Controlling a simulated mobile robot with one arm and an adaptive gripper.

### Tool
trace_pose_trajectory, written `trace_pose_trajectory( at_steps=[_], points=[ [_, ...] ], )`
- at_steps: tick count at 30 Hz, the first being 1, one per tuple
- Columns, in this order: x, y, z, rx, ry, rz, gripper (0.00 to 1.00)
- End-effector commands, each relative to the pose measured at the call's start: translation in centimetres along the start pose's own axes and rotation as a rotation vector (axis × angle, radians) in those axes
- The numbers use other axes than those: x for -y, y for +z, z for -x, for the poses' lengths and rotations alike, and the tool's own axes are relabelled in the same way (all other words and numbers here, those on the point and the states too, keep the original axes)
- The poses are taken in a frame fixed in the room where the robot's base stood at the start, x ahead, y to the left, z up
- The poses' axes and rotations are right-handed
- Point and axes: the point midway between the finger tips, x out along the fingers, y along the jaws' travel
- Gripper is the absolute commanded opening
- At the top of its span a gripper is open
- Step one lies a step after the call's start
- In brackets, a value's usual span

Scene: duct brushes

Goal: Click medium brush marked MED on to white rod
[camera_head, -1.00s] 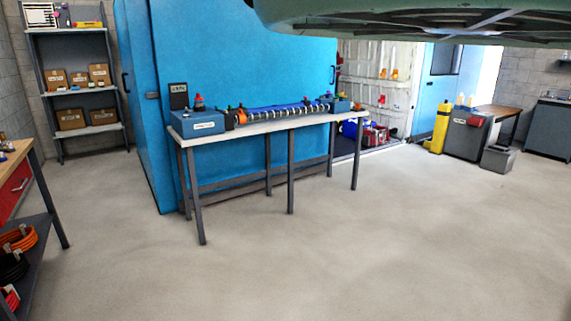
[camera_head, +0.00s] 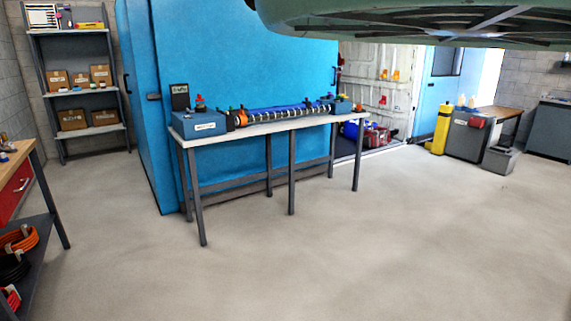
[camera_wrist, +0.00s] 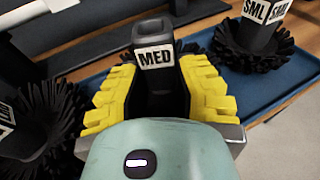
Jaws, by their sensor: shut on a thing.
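The medium brush (camera_wrist: 156,57), a dark hub with a white MED label, is in the wrist view. My gripper (camera_wrist: 158,82) is shut on it, with yellow ribbed fingers on both sides of the hub. Dark bristles show behind the fingers. The hub's open end points up in the picture. I cannot tell whether the brush rests on the blue tray (camera_wrist: 277,88) or is lifted. A white cylinder (camera_wrist: 22,12) at the top left may be the white rod; only part of it shows. My gripper and the brush do not show in the head view.
A brush marked SML (camera_wrist: 262,35) stands at the upper right of the wrist view, close to my gripper. Another dark brush (camera_wrist: 42,115) is at the left, its label cut off. The head view shows a bench (camera_head: 265,128) by a blue wall and open floor (camera_head: 330,250).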

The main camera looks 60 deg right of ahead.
Motion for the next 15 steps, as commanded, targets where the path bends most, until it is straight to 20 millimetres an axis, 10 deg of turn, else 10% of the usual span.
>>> trace_pose_trajectory(
  at_steps=[15],
  points=[
    [0.2,2.8,0.6,0.0,-0.004,-0.001,0.0]
  ],
)
